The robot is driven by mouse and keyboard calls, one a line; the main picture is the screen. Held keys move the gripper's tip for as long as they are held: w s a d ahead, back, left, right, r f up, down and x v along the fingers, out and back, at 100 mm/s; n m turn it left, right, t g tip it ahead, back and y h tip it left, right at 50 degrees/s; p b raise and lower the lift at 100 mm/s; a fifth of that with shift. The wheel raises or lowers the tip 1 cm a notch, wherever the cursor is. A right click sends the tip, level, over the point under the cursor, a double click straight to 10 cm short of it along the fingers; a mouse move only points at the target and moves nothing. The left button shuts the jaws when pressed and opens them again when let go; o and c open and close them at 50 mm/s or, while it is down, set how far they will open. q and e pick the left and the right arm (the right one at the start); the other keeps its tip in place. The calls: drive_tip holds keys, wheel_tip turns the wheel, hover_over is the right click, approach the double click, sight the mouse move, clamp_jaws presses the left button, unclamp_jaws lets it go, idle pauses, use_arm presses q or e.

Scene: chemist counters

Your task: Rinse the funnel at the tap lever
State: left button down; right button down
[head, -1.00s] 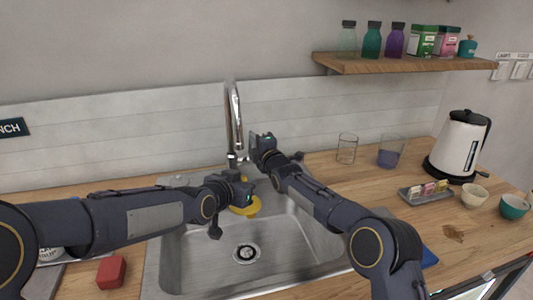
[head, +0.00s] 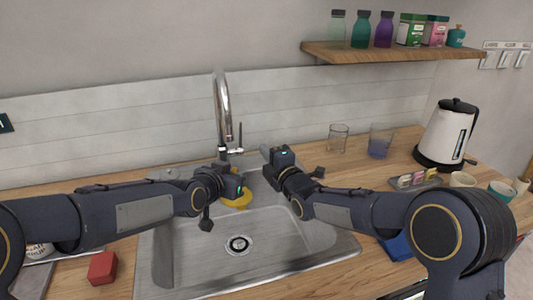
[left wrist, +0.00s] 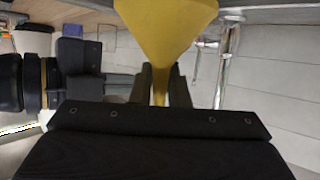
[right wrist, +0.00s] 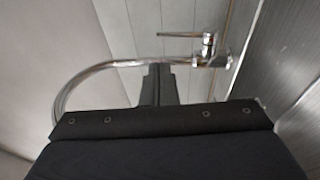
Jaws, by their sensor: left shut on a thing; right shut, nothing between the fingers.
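The yellow funnel (head: 238,202) is over the back of the sink, partly hidden behind my left gripper (head: 240,188). In the left wrist view my left gripper (left wrist: 160,85) is shut on the narrow stem of the funnel (left wrist: 165,30), wide end away from the hand. The chrome tap (head: 222,110) stands behind the sink; its thin lever (head: 241,138) points up at its right side. My right gripper (head: 268,152) is shut and empty, right of the lever and apart from it. The right wrist view shows the lever (right wrist: 180,35) beyond the fingers. No water stream is visible.
The metal sink (head: 285,235) lies below both arms. A red block (head: 103,268) is at the front left. Two glasses (head: 338,138), a kettle (head: 447,130), a small tray (head: 415,180) and bowls (head: 462,180) stand on the right counter. A shelf (head: 390,52) hangs above.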

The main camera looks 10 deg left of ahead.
use_arm(q)
drive_tip(key=shift+s+d+r+p, duration=0.15)
drive_tip(key=shift+s+d+p, duration=0.2)
drive_tip(key=shift+p, duration=0.2)
drive_tip(key=shift+s+d+p, duration=0.65)
drive_tip(key=shift+s+p, duration=0.1)
drive_tip(key=shift+p, duration=0.25)
drive_tip(key=shift+s+d+p, duration=1.65)
drive_tip(key=shift+s+d, duration=0.05)
drive_tip(key=shift+s, duration=0.15)
drive_tip(key=shift+f, duration=0.2)
drive_tip(key=shift+r, duration=0.1)
